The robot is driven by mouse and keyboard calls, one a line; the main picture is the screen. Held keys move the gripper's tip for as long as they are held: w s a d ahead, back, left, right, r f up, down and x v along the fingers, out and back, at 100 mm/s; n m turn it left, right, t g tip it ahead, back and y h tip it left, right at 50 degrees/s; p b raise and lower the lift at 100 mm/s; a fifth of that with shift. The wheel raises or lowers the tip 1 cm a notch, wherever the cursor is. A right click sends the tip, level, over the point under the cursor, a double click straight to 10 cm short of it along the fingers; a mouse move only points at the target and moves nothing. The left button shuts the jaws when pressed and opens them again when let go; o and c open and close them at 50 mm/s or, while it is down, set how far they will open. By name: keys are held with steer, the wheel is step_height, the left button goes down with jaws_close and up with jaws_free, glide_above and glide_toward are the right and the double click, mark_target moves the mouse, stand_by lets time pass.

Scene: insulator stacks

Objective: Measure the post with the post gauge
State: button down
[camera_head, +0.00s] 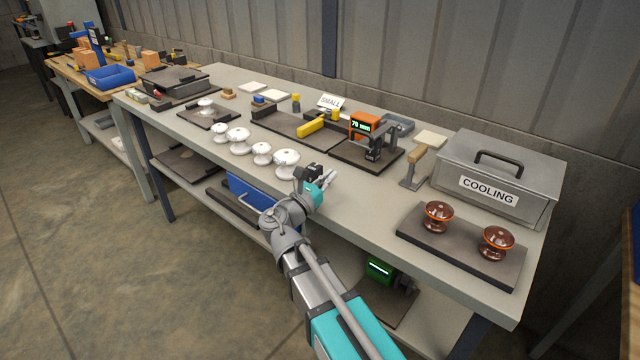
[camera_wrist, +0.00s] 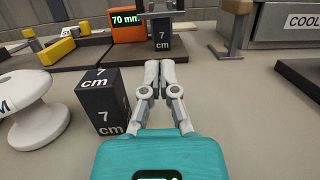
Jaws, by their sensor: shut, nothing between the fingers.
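The post gauge (camera_head: 364,125) is an orange box with a grey stand on a dark plate at the back of the bench. Its green display reads 70 mm, also in the wrist view (camera_wrist: 128,24). A black block marked 7 cm (camera_wrist: 162,38) stands under the gauge's grey arm; I cannot tell whether the arm touches it. Another black block marked 7 cm (camera_wrist: 102,103) stands upright on the bench, just left of my gripper. My gripper (camera_wrist: 167,66) is shut and empty, low over the bench in front of the gauge, apart from both blocks; it also shows in the head view (camera_head: 332,176).
White insulator discs (camera_head: 287,162) stand in a row to the left. A hammer-like tool (camera_head: 415,166), a grey COOLING box (camera_head: 498,175) and a plate with two brown insulators (camera_head: 466,248) lie to the right. A yellow piece (camera_head: 312,127) rests left of the gauge.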

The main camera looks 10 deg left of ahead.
steer(key=p+x, duration=0.1)
steer(key=x, duration=0.7)
steer(key=shift+w+d+r+p, duration=0.15)
steer(key=shift+w+p, duration=0.1)
steer(key=shift+p, duration=0.05)
steer(key=shift+w+d+r+p, duration=0.15)
steer(key=shift+r+p, duration=0.2)
steer(key=shift+p, duration=0.05)
steer(key=shift+w+d+r+p, duration=0.15)
steer(key=shift+w+r+p, duration=0.05)
steer(key=shift+r+p, duration=0.2)
steer(key=shift+w+d+r+p, duration=0.25)
steer(key=shift+r+p, duration=0.2)
steer(key=shift+w+d+r+p, duration=0.2)
steer(key=shift+w+r+p, duration=0.1)
steer(key=shift+r+p, duration=0.15)
steer(key=shift+a+r, duration=0.1)
steer(key=shift+a, duration=0.05)
